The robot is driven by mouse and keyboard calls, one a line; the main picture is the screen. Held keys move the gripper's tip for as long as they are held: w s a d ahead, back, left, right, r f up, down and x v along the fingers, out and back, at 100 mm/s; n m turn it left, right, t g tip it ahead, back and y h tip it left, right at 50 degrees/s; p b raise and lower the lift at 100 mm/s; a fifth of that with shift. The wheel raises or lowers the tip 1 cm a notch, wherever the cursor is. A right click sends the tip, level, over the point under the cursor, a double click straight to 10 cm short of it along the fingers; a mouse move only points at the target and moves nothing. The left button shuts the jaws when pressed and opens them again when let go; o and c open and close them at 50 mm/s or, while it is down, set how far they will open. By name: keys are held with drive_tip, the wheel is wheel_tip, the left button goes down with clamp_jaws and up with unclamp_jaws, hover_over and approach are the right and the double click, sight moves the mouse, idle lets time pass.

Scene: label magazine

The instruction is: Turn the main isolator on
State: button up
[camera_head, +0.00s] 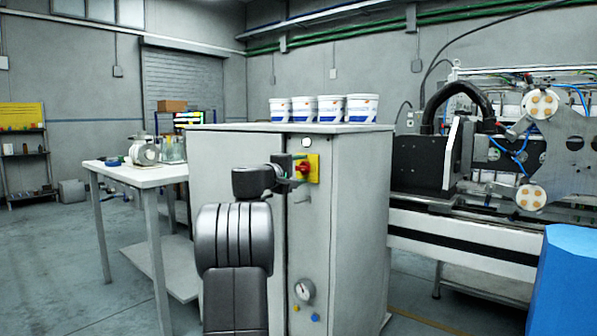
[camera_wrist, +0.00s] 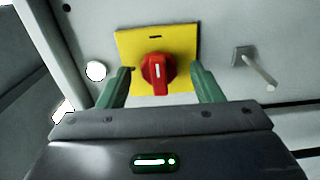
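The main isolator is a red rotary knob (camera_wrist: 158,73) on a yellow square plate (camera_wrist: 185,42), mounted on the front of a grey cabinet. In the head view the knob (camera_head: 304,168) and plate (camera_head: 314,170) show just right of my gripper (camera_head: 290,172). In the wrist view my gripper (camera_wrist: 160,85) has its two green fingers apart, one on each side of the knob. Gaps show between the fingers and the knob, so it is not gripped. A pale line on the knob's face runs roughly up and down in the wrist view.
A round white light (camera_wrist: 96,71) and a metal handle (camera_wrist: 258,68) flank the plate. A pressure gauge (camera_head: 305,290) sits low on the cabinet (camera_head: 345,215). Several white tubs stand on top. A white table (camera_head: 140,176) is left; a blue drum (camera_head: 563,285) is right.

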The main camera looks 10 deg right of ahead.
drive_tip(key=v, duration=1.3)
drive_tip(key=shift+s+a+p, duration=0.25)
drive_tip(key=shift+a+p, duration=0.05)
drive_tip(key=shift+p, duration=0.15)
drive_tip(key=b+x, duration=0.1)
drive_tip(key=x, duration=1.2)
drive_tip(key=shift+w+d, duration=0.25)
drive_tip(key=shift+d, duration=0.05)
